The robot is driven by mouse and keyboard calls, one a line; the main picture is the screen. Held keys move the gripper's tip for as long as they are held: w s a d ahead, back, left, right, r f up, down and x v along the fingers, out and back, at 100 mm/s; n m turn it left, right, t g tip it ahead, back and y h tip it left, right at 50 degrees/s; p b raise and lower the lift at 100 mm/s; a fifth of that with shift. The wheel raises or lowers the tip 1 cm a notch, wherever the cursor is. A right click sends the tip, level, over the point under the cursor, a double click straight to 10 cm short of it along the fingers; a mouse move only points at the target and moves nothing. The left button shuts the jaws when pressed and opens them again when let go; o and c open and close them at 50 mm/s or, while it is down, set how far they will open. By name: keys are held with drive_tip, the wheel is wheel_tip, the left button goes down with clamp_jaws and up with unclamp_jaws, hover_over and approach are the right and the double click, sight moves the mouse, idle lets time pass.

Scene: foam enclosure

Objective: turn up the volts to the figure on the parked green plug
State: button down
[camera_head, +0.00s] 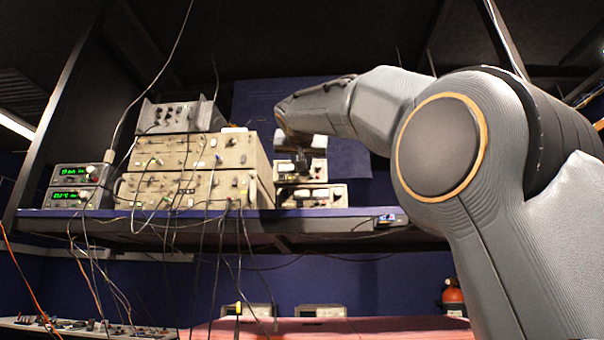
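Two stacked grey units with lit green number displays stand at the left end of the shelf, an upper one (80,175) and a lower one (72,197). Each has a pale round knob at the right of its face. The digits are too small to read surely. I cannot pick out a green plug or any figure on one. My gripper (301,165) points down in front of the small cream modules (305,194) right of the shelf's middle, well to the right of the displays. Its fingers are small and dark, and I cannot tell whether they are open or touching anything.
Large beige instruments (190,188) with a grey box (172,116) on top fill the shelf between the displays and my gripper. Many loose cables hang over the blue shelf edge (150,214). A red bench top (330,327) lies below. My arm fills the right side.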

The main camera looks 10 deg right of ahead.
drive_tip(key=m+b, duration=0.7)
drive_tip(key=m, duration=1.6)
drive_tip(key=shift+f+h, duration=0.15)
drive_tip(key=shift+h, duration=0.25)
drive_tip(key=shift+m, duration=0.4)
drive_tip(key=c, duration=1.9)
unclamp_jaws()
drive_tip(key=shift+o, duration=0.2)
